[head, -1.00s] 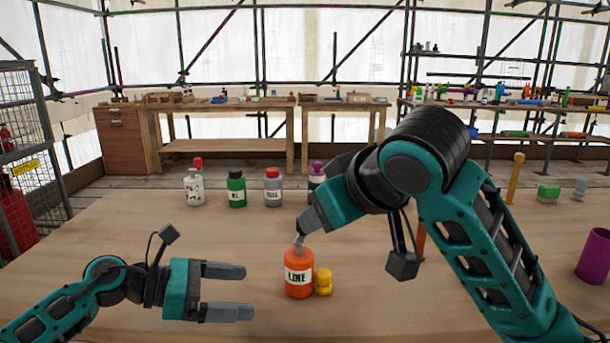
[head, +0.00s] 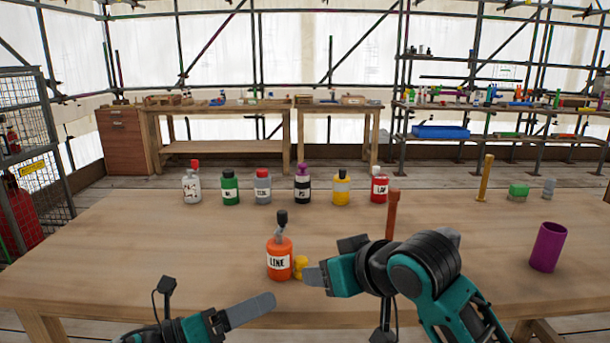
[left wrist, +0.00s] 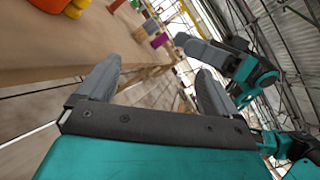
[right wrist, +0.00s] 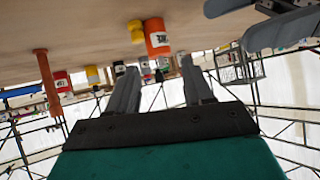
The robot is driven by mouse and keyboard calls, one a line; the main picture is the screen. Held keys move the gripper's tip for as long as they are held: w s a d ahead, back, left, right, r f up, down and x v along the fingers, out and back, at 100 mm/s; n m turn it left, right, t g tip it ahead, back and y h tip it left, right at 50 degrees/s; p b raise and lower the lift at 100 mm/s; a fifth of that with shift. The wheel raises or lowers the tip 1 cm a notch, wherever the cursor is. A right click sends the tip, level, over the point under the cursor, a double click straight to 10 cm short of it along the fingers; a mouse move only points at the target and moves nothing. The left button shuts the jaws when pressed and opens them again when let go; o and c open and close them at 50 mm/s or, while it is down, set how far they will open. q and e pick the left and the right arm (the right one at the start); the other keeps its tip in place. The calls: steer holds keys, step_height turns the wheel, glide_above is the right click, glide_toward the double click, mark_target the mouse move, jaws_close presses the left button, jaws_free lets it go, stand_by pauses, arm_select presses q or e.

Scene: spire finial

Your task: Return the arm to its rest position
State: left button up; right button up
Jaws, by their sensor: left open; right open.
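My left gripper (head: 238,316) is low at the front edge of the table in the head view. Its two fingers stand apart and empty in the left wrist view (left wrist: 155,85). My right gripper (head: 314,277) points left, just right of the yellow cap; its fingers stand apart and empty in the right wrist view (right wrist: 160,82). The orange LINE bottle (head: 279,261) stands upright on the table, with a grey, dark-tipped piece (head: 281,223) on its top. Neither gripper holds the bottle.
A yellow cap-like piece (head: 300,266) stands beside the orange bottle. Several bottles line the back of the table (head: 120,265). A brown post (head: 392,212) rises behind my right arm. A purple cup (head: 547,247) stands at the right. The table's left part is clear.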

steer(key=s+d+f+m+p, duration=0.2)
steer(key=d+f+p, duration=0.1)
steer(key=f, duration=0.6)
arm_select(q)
steer(key=s+a+f+m+y+p, duration=0.1)
steer(key=s+a+f+m+y, duration=0.2)
steer(key=m, duration=0.8)
steer(key=s+a+f+m+t+y+p, duration=0.1)
steer(key=s+a+f+m+y+p, duration=0.1)
steer(key=s+f+m+y, duration=0.5)
steer(key=s+a+f+m+y+p, duration=0.1)
steer(key=s+a+f+m+y, duration=0.3)
steer(key=m, duration=1.3)
steer(key=s+f, duration=0.1)
steer(key=s, duration=0.3)
steer(key=shift+s+a+f+y+p, duration=0.15)
steer(key=shift+s+f+y+p, duration=0.05)
steer(key=shift+f+y+p, duration=0.2)
arm_select(e)
steer(key=s+d+f+h, duration=0.2)
steer(key=s+d+f, duration=0.3)
steer(key=s, duration=0.4)
steer(key=s+d+f+m+t+h, duration=0.1)
steer(key=s+d+f+h, duration=0.1)
steer(key=s+d+f, duration=0.4)
steer(key=s+f, duration=0.1)
steer(key=s, duration=0.2)
steer(key=shift+s+f+t, duration=0.2)
steer(key=shift+f+t, duration=0.1)
